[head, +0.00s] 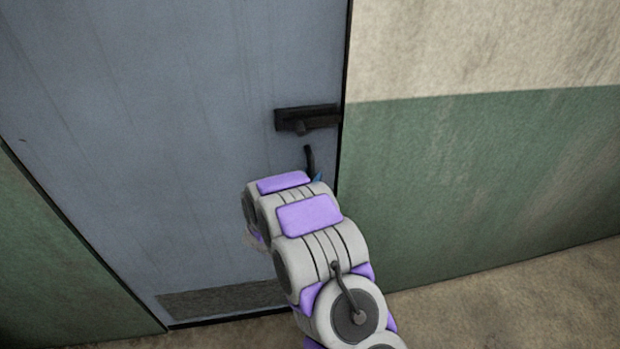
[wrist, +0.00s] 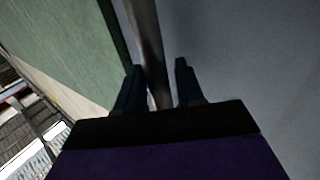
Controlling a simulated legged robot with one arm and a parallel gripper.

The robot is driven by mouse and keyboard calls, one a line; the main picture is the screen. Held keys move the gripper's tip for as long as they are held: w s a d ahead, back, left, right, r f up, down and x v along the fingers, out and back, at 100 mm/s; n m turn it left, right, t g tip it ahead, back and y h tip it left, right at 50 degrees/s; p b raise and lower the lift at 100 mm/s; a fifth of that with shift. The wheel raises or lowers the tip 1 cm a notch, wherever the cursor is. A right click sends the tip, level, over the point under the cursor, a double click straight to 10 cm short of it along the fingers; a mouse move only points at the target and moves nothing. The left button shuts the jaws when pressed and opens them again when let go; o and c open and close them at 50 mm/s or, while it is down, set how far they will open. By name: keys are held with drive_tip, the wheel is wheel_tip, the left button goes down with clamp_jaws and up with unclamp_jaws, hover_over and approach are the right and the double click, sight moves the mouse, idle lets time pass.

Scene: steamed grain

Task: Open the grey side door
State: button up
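The grey door (head: 160,120) stands closed in its frame in the head view, and its surface fills the right of the wrist view (wrist: 255,60). A dark latch (head: 305,119) sits near its right edge. Below the latch, the top of a dark upright handle (head: 309,158) shows; my arm hides the rest. In the wrist view my gripper (wrist: 158,78) has its fingers apart, one on each side of a dark grey bar (wrist: 147,40), apparently this handle. A gap shows between the bar and the right finger; contact on the left is unclear.
A green and cream wall (head: 480,180) adjoins the door on the right, and a green wall (head: 50,260) on the left. Bare brownish floor (head: 530,295) lies clear at the lower right. A dark gap runs along the door's right edge.

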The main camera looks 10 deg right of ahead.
clamp_jaws()
idle(0.3)
